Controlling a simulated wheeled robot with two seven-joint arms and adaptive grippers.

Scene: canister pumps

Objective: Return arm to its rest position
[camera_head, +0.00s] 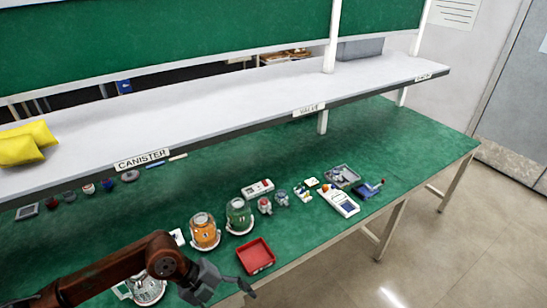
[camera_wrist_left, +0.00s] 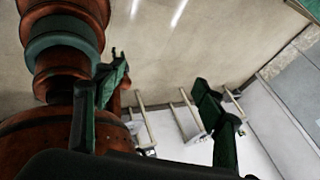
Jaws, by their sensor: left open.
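My left arm (camera_head: 105,272) comes in from the lower left, reddish-brown, over the front edge of the green workbench. My left gripper (camera_head: 228,284) is at the bottom of the head view, in front of the red tray (camera_head: 256,256). In the left wrist view the fingers (camera_wrist_left: 160,88) are apart with nothing between them, and the floor lies beyond.
An orange canister (camera_head: 204,232) and a green canister (camera_head: 239,216) stand behind the tray. Another round item (camera_head: 148,291) is partly hidden by my arm. Small parts and devices lie farther right. A white shelf (camera_head: 230,115) spans above the green bench (camera_head: 420,150).

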